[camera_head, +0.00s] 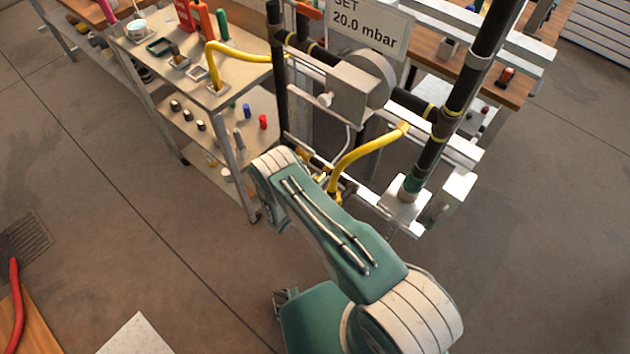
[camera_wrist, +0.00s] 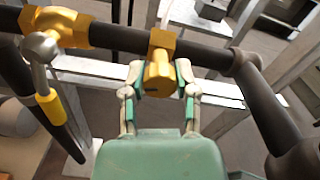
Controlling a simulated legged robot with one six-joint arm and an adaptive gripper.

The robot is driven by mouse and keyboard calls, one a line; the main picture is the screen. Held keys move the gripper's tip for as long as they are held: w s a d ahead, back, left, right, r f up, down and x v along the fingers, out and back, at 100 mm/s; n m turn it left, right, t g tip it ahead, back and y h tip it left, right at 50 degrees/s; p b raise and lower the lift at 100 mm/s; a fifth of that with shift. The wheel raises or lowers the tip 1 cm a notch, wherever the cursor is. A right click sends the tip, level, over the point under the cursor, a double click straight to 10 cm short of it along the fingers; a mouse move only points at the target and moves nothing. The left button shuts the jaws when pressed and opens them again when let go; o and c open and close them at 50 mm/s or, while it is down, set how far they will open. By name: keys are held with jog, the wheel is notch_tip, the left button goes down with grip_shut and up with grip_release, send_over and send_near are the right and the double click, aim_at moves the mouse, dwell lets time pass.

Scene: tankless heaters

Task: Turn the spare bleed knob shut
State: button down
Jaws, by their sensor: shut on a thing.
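In the wrist view a brass-yellow knob (camera_wrist: 158,80) sticks out from a brass fitting on a dark horizontal pipe (camera_wrist: 200,55). It looks like the spare bleed knob, though no label shows. My gripper (camera_wrist: 161,78) is shut on it, with one green-padded finger touching or very close on each side. A small dark mark shows on the knob's end face; its turn angle is hard to tell. In the head view my arm hides the gripper and the knob, and only some brass fittings (camera_head: 318,164) show past the arm.
A yellow hose (camera_head: 365,150) runs close beside my arm. A loaded steel cart (camera_head: 238,98) stands at left. The floor in front is largely clear.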

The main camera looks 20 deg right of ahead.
jog(key=m, duration=0.4)
jog(key=shift+s+m, duration=0.1)
jog(key=shift+m, duration=2.2)
jog(key=shift+c, duration=1.9)
grip_release()
jog(key=shift+a, duration=0.15)
jog(key=v, duration=1.2)
jog(key=shift+r, duration=0.1)
